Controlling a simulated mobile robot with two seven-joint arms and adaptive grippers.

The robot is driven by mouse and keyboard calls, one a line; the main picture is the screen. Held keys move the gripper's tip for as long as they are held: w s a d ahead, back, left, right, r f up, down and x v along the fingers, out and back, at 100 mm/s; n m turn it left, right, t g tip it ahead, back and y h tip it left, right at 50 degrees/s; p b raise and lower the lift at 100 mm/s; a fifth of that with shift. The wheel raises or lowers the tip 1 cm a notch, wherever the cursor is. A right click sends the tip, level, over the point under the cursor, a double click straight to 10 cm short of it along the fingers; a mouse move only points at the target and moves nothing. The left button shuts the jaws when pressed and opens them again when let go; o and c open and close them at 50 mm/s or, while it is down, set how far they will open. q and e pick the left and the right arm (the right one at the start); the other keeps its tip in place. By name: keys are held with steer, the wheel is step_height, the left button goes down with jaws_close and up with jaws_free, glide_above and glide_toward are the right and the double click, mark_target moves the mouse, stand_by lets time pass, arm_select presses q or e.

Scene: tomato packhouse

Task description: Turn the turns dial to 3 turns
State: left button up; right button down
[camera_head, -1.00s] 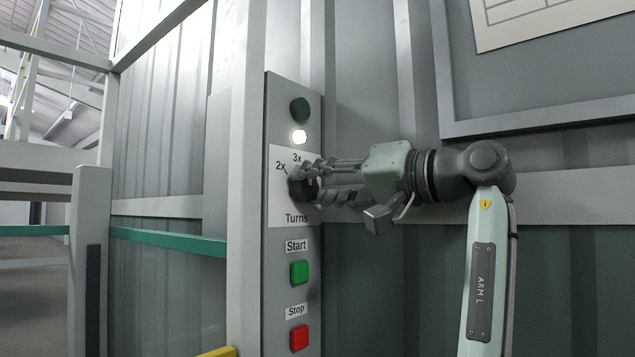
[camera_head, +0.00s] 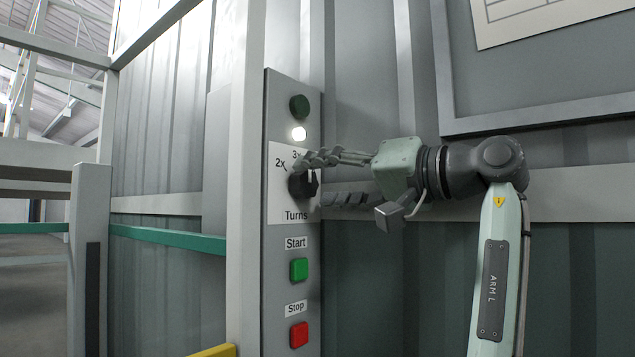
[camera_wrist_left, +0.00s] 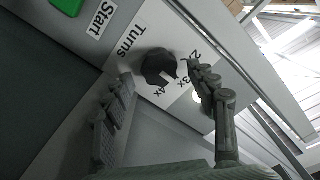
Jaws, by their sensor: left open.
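The turns dial (camera_head: 299,187) is a black knob on a white plate marked Turns, on a grey control panel (camera_head: 282,232). The 2x and 4x labels lie either side of 3x. My left gripper (camera_head: 312,180) is open, its fingers spread apart above and below the dial in the head view. In the wrist view the gripper (camera_wrist_left: 160,74) has clear gaps to the knob. My right gripper is not in view.
Below the dial are a green Start button (camera_head: 299,270) and a red Stop button (camera_head: 299,335). Above it are a lit white lamp (camera_head: 299,134) and a dark green lamp (camera_head: 299,107). A pale post (camera_head: 245,200) stands just left of the panel.

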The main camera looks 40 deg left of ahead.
arm_select(q)
steer(key=d, duration=1)
steer(key=shift+s+d, duration=0.35)
steer(key=shift+s, duration=0.1)
